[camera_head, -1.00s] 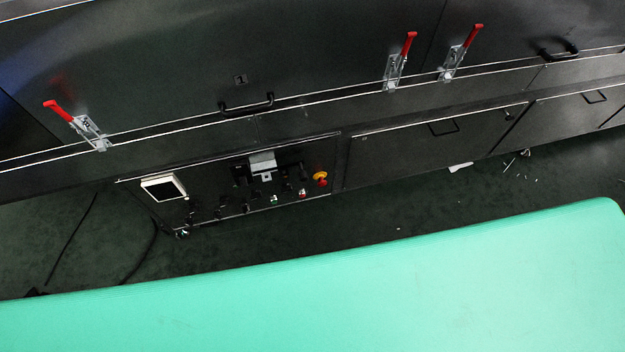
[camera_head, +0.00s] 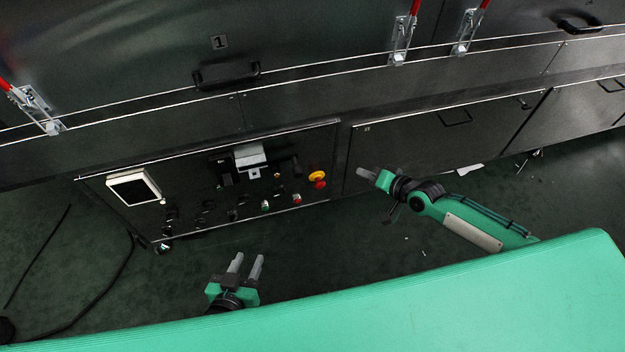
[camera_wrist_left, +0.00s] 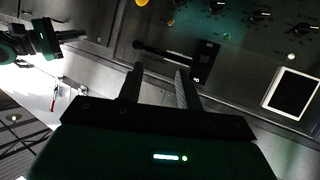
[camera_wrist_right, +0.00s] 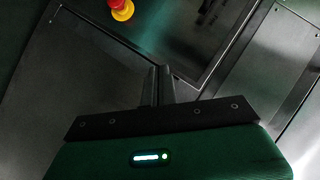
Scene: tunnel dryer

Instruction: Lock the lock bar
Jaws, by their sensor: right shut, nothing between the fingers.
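Three lock bars with red handles show on the dryer's front in the head view. One lock bar (camera_head: 35,108) is at the far left, one (camera_head: 402,40) is right of the middle, and one (camera_head: 466,35) is a little further right. Their red handles run up to the picture's edge, with the tops cut off. My left gripper (camera_head: 247,264) is open and empty in front of the control panel, well below the lock bars. Its two separate fingers show in the left wrist view (camera_wrist_left: 158,85). My right gripper (camera_head: 366,173) is shut and empty below the middle lock bar, apart from it.
A control panel (camera_head: 190,205) with a white-framed screen (camera_head: 134,187) and a yellow-and-red emergency stop (camera_head: 318,179) is on the dryer's lower front. A black handle (camera_head: 226,75) sits above it. A cable (camera_head: 100,290) lies on the floor at left.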

